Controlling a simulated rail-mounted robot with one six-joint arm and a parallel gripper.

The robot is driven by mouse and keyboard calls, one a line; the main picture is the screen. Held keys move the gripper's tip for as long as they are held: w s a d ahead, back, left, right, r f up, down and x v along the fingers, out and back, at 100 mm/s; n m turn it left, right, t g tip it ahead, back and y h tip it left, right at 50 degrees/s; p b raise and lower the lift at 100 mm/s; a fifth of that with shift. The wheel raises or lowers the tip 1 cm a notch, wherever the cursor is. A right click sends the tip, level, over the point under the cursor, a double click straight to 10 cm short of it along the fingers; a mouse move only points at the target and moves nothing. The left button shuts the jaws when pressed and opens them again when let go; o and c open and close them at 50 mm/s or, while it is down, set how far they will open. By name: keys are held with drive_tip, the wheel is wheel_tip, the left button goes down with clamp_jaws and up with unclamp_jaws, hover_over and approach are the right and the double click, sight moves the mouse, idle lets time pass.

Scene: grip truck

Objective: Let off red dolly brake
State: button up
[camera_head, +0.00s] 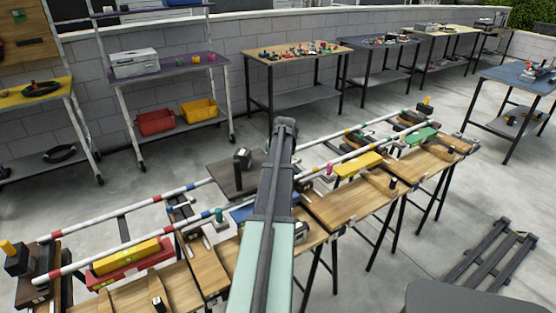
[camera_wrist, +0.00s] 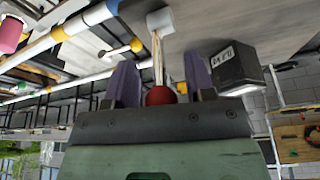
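In the wrist view, a small red ball knob (camera_wrist: 160,95) sits at the end of a thin pale wooden lever (camera_wrist: 157,60). The lever runs to a white block (camera_wrist: 160,20). My gripper (camera_wrist: 160,82) has its two purple fingers apart, one on each side of the knob, with gaps visible. Whether the knob lies fully between the fingertips in depth is unclear. In the head view, my arm hides the gripper and the lever. A dark platform (camera_head: 222,180) shows just left of my arm, with a black box (camera_head: 242,158) on it. Which dolly the lever belongs to cannot be told.
A labelled dark box (camera_wrist: 225,68) is close right of my fingers. A banded rail (camera_wrist: 70,28) and a yellow-knobbed lever (camera_wrist: 137,45) are to the left. In the head view, wooden benches (camera_head: 345,205) carry striped rails (camera_head: 128,213). The floor beyond is mostly clear.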

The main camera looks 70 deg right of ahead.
drive_tip(key=shift+r, duration=0.1)
drive_tip(key=p+v, duration=1)
drive_tip(key=shift+r, duration=0.3)
drive_tip(key=shift+s+a, duration=0.1)
drive_tip(key=shift+a, duration=0.05)
drive_tip(key=w+a+n+g+y, duration=0.1)
drive_tip(key=w+a, duration=0.5)
drive_tip(key=a, duration=0.6)
drive_tip(key=w+a+y, duration=0.1)
drive_tip(key=w+a, duration=0.5)
drive_tip(key=a, duration=0.6)
drive_tip(key=w+a+n+g+y, duration=0.1)
drive_tip(key=w+a, duration=0.5)
drive_tip(key=a, duration=0.6)
drive_tip(key=w+a+n, duration=0.2)
drive_tip(key=a+n, duration=0.2)
drive_tip(key=a, duration=1.2)
drive_tip(key=w+a+n, duration=0.2)
drive_tip(key=a+n, duration=0.2)
drive_tip(key=a, duration=1.2)
drive_tip(key=shift+a+f, duration=0.4)
drive_tip(key=shift+f, duration=0.05)
